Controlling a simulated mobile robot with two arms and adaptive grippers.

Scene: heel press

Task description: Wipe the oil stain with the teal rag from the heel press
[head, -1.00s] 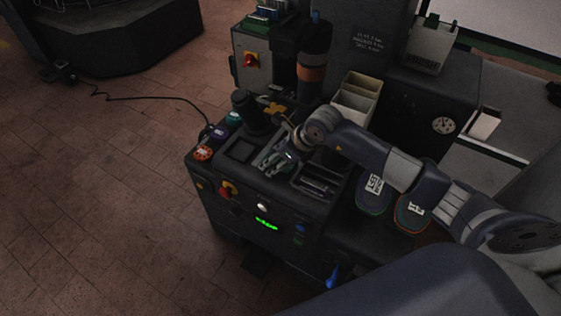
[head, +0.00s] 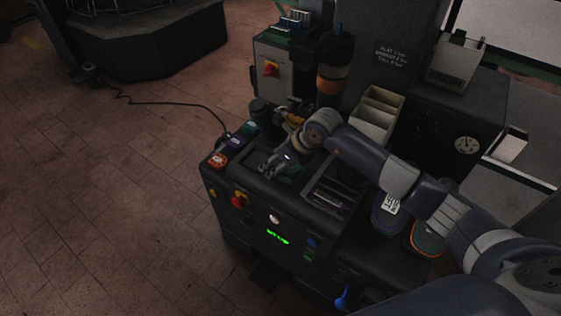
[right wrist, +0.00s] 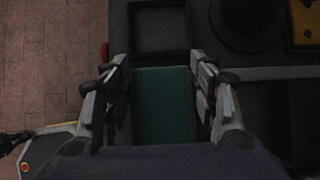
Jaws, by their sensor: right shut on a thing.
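The teal rag (right wrist: 163,105) sits between the fingers of my right gripper (right wrist: 160,88), which is shut on it in the right wrist view. In the head view, my right gripper (head: 270,164) is low over the front top of the heel press (head: 300,250), to the right of the coloured caps. In the wrist view, a dark square recess (right wrist: 160,28) lies just beyond the rag. I cannot make out the oil stain; the arm and gripper cover part of the surface. My left gripper is not in view.
Shoes (head: 388,215) sit near my forearm. Open floor lies left.

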